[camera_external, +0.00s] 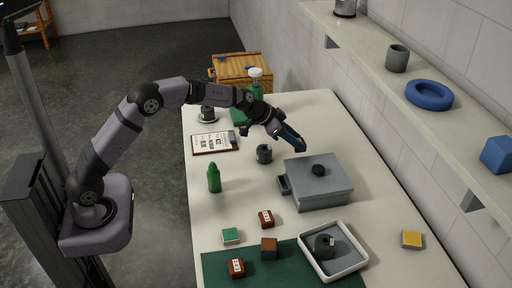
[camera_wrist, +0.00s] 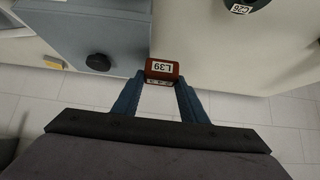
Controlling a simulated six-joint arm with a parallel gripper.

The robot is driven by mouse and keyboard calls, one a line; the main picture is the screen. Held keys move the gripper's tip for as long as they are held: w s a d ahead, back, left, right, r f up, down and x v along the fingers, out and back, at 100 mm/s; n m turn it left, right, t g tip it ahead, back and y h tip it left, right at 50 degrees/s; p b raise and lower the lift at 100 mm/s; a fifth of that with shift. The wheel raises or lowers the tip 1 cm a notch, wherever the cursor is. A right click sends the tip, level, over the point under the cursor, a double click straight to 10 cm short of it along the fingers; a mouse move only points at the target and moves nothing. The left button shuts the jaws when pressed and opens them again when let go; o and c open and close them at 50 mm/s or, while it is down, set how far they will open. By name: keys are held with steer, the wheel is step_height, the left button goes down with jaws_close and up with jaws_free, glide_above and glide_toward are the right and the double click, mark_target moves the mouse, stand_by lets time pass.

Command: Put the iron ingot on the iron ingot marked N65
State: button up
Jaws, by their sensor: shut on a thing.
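My gripper (camera_wrist: 160,85) has blue fingers and is shut on a red-brown block marked L39 (camera_wrist: 163,69), which looks like an iron ingot. In the external view my gripper (camera_external: 298,143) is raised above the table, just behind the grey lidded box; the held block is hard to make out there. Two similar red-brown blocks with white labels lie on the table: one near the middle front (camera_external: 266,219), one on the green mat (camera_external: 236,268). Their labels are too small to read, so I cannot tell which is N65.
A grey box with a black knob (camera_external: 330,188) stands below my gripper. A white tray (camera_external: 353,279) holds a dark round item. A brown cube (camera_external: 269,248), green-topped block (camera_external: 231,236), green bottle (camera_external: 214,178) and dark labelled cylinder (camera_external: 264,153) stand nearby. A wall shelf (camera_external: 440,125) runs along the right.

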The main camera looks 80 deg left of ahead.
steer(key=s+d+r, duration=0.1)
steer(key=s+d, duration=1.4)
steer(key=d, duration=0.4)
steer(key=s+d+r+m+h+p, duration=0.1)
steer(key=s+d+p, duration=0.3)
steer(key=d, duration=0.8)
steer(key=s+d+r+m+h+p, duration=0.15)
steer(key=s+d, duration=0.35)
steer(key=d, duration=0.7)
steer(key=s+d+r+m+p, duration=0.1)
steer(key=s+d+p, duration=0.3)
steer(key=d, duration=0.8)
steer(key=n+y, duration=0.6)
steer(key=n, duration=0.2)
glide_above(233, 268)
steer(key=f, duration=0.1)
steer(key=shift+a+g+b, duration=0.1)
steer(key=shift+g+b, duration=0.25)
steer(key=shift+g, duration=0.05)
steer(key=shift+f, duration=0.15)
steer(key=shift+f+b, duration=0.45)
steer(key=shift+f, duration=4.45)
